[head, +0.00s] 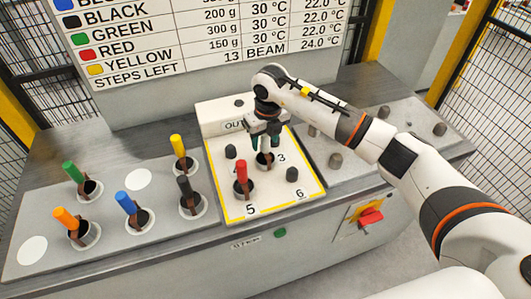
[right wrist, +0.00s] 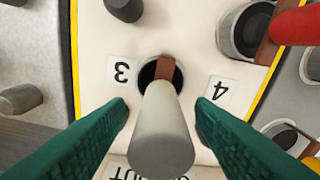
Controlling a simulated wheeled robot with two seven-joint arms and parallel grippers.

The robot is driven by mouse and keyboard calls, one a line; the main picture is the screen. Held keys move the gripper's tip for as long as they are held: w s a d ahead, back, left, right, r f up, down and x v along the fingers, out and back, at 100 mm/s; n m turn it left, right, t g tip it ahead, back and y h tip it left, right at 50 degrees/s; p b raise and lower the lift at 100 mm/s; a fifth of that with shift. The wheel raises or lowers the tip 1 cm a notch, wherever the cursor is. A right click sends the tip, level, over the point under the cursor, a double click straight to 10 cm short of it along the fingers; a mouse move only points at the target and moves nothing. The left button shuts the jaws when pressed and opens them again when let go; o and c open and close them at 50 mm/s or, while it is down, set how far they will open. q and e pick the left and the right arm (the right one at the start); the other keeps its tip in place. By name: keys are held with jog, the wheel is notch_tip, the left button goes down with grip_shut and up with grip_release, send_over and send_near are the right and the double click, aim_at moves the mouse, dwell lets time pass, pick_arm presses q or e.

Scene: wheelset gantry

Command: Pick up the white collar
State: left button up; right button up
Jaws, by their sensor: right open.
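The white collar (right wrist: 162,135) shows in the right wrist view as a pale, round-ended handle with a brown strip at its far end, by a dark round hole. The labels 3 and 4 lie on either side of it. In the head view the white collar (head: 266,144) is mostly hidden by my right gripper (head: 264,141), above a black-ringed spot on the yellow-edged panel. My right gripper (right wrist: 161,106) is open, with one green finger on each side of the handle and small gaps visible. My left gripper is not in view.
A red handle (head: 241,172) stands in the same panel (head: 225,202), with dark pegs (head: 291,174) around. Yellow (head: 178,145), black, blue, green and orange (head: 65,217) handles stand in the left plate. A sign board stands behind.

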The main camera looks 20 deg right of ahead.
jog(key=shift+c, duration=0.3)
grip_shut()
jog(key=shift+r, duration=0.1)
dwell(1.0)
